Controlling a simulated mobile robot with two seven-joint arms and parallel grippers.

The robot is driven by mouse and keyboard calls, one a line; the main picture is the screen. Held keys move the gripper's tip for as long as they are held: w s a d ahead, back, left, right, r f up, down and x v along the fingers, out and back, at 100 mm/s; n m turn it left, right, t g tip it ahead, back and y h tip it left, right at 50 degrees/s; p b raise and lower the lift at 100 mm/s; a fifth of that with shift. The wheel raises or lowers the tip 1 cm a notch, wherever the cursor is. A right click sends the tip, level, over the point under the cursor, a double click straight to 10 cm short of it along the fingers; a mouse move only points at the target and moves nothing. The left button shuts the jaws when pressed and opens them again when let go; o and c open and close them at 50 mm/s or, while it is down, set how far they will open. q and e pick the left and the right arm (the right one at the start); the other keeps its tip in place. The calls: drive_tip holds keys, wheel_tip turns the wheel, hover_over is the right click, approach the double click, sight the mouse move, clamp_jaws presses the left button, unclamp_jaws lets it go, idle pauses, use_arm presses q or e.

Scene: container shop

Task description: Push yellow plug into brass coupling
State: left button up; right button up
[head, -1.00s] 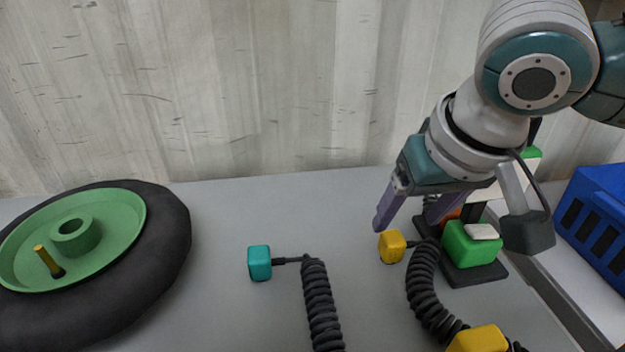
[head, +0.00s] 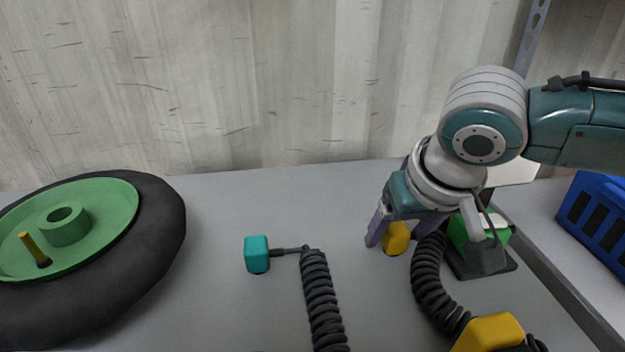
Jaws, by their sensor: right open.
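The yellow plug (head: 396,239) lies on the grey table at the end of a black coiled cable. My right gripper (head: 399,236) is open with its fingers down on either side of the plug. One finger is just left of it; the other is partly hidden at its right, and I cannot tell whether they touch it. I cannot make out a brass coupling for certain. A green block (head: 460,232) on a dark base stands right behind the gripper, partly covered by it. My left gripper is not in view.
A teal plug (head: 257,254) with its own coiled cable (head: 322,300) lies left of the gripper. A larger yellow block (head: 489,333) is at the front. A green-hubbed black wheel (head: 150,250) with a brass-coloured pin lies left. A blue crate (head: 595,215) is at right.

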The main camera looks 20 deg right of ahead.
idle(0.3)
clamp_jaws()
idle(0.5)
